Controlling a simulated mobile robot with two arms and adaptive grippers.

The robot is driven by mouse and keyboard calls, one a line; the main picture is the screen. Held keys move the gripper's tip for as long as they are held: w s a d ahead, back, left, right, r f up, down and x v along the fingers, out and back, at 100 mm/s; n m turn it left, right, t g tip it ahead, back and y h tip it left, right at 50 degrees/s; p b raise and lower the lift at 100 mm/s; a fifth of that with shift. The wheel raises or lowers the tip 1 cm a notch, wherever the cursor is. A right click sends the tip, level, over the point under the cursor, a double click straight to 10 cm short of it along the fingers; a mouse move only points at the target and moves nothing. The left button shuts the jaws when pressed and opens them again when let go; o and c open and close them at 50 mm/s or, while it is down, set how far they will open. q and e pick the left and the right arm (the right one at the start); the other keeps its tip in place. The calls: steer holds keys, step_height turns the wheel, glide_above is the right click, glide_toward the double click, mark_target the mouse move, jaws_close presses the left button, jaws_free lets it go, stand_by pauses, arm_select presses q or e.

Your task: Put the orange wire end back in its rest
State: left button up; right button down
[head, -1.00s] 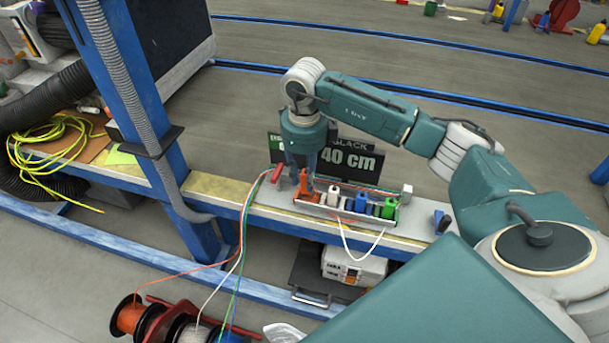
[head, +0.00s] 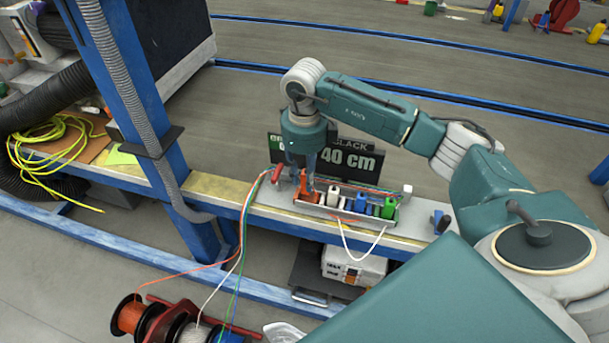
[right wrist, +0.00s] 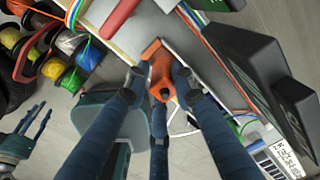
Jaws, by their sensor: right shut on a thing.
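My right gripper (head: 303,178) points down at the left end of a small rack on the bench. In the right wrist view its dark blue fingers (right wrist: 160,85) close around an orange wire end (right wrist: 157,62). In the head view the orange piece (head: 309,193) shows just under the fingers, at the rack's left end. The fingers partly hide it, and I cannot tell whether it is fully seated in its rest. My left gripper (right wrist: 33,125) shows at the left edge of the right wrist view, with its fingers apart and empty; it is outside the head view.
White, blue (head: 361,202) and green (head: 388,208) pieces stand along the rack to the right. A red-handled tool (head: 277,174) lies left of it. A dark sign (head: 350,160) stands behind. Wires run to spools (head: 130,317) below. A white wire (head: 345,240) loops over the bench front.

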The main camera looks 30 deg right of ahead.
arm_select(q)
steer(key=shift+w+r, duration=0.2)
steer(key=shift+w, duration=0.05)
steer(key=shift+s+f, duration=0.4)
steer(key=shift+f, duration=0.2)
steer(key=shift+w+r, duration=0.15)
steer(key=shift+w, duration=0.05)
steer(key=shift+s+f, duration=0.3)
steer(key=shift+f, duration=0.2)
steer(key=shift+w+r, duration=0.1)
steer(key=shift+w, duration=0.1)
arm_select(e)
steer(key=shift+f, duration=0.1)
steer(key=shift+f, duration=0.15)
arm_select(q)
steer(key=shift+w+d+r, duration=0.1)
steer(key=shift+w+r, duration=0.1)
steer(key=shift+r, duration=0.45)
arm_select(e)
steer(key=shift+f, duration=0.1)
